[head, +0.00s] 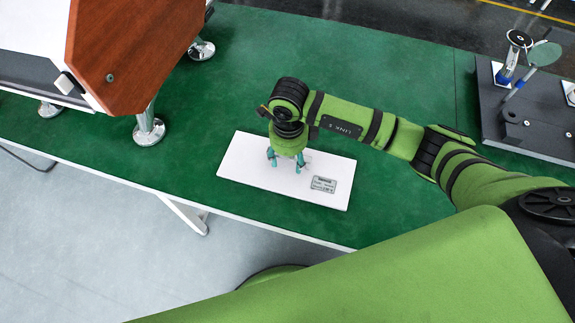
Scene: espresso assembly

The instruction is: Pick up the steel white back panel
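The white back panel (243,172) lies flat on the green table, near its front edge. It is a plain rectangle with a small printed label (323,185) towards its right end. My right gripper (286,162) points down over the middle of the panel. Its teal fingers are spread apart with nothing visible between them. The fingertips are at or just above the panel's surface; I cannot tell if they touch it. My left gripper is not in view.
The espresso machine body with a wooden side panel (135,50) stands on metal feet at the upper left. A dark grey tray (500,105) with tools is at the right. The green table (330,60) is clear behind the white panel.

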